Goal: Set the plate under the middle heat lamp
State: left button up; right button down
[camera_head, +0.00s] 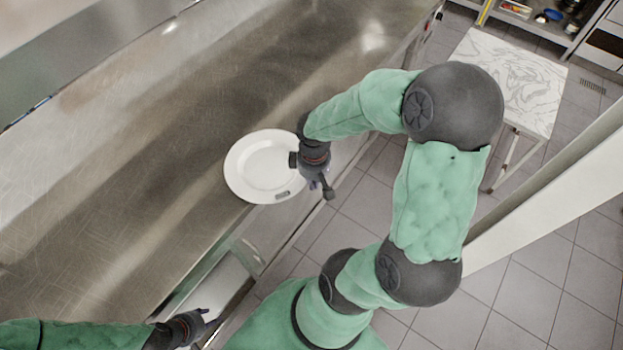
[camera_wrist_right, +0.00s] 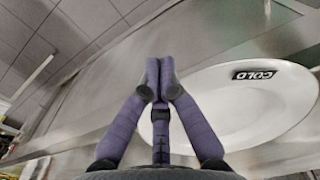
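The white oval plate (camera_head: 256,165) lies on the steel counter near its front edge. A small dark label on its rim reads COLD in the right wrist view, where the plate (camera_wrist_right: 225,100) fills the right side. My right gripper (camera_head: 327,186) is at the plate's right edge in the head view, its wrist overlapping that edge. In the wrist view the right gripper's fingertips (camera_wrist_right: 159,78) are together with nothing visible between them, beside the plate. My left gripper (camera_head: 208,314) is at the bottom left, away from the plate; its fingers are too small to read. No heat lamp is recognisable.
The steel counter (camera_head: 130,190) runs diagonally and is clear around the plate. A marble-topped table (camera_head: 510,80) stands at the upper right. Shelves with small items (camera_head: 540,14) are behind it. Grey tiled floor (camera_head: 510,290) lies at the right.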

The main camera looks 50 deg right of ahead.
aim_at(268, 159)
dwell(0.3)
jog(key=w, duration=0.5)
jog(key=w+a, duration=0.1)
jog(key=w, duration=1.1)
jog(key=shift+w+a+p, duration=0.1)
jog(key=shift+a+p, duration=0.15)
jog(key=shift+p, duration=0.1)
pick_arm(q)
jog(key=shift+r, duration=0.35)
